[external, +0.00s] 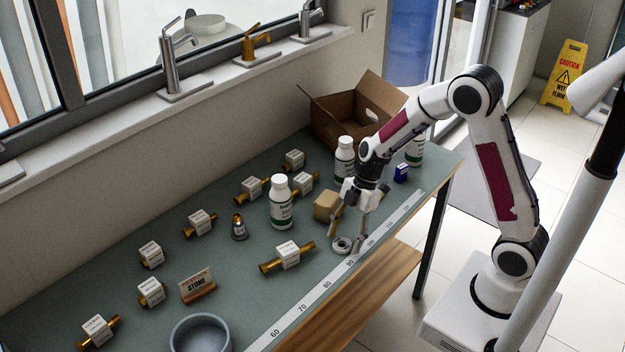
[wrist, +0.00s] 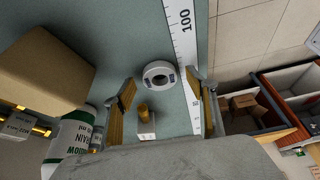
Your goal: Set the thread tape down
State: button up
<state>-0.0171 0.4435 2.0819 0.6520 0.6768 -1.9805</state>
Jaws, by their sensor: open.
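The thread tape (external: 342,244) is a white ring lying on the green bench top beside the printed ruler strip (external: 330,279). In the wrist view the tape (wrist: 158,75) lies flat, its dark centre hole facing up, just left of the ruler strip (wrist: 183,45). My gripper (external: 346,238) is low over the bench at the tape. In the wrist view its two fingers (wrist: 161,84) are spread wide, with the tape between and slightly beyond the tips. Clear gaps show on both sides, so neither finger appears to touch it.
A tan block (external: 326,206) stands close behind my gripper; it fills the left of the wrist view (wrist: 40,72). A white bottle (external: 281,203) and several labelled brass fittings (external: 287,255) stand to the left. A cardboard box (external: 350,125) is at the back. The bench's front edge is near.

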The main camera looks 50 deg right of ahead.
aim_at(344, 242)
jog(key=shift+f, duration=0.15)
jog(key=shift+c, duration=0.4)
jog(key=c, duration=0.9)
notch_tip(344, 242, up, 10)
dwell(0.3)
dwell(0.5)
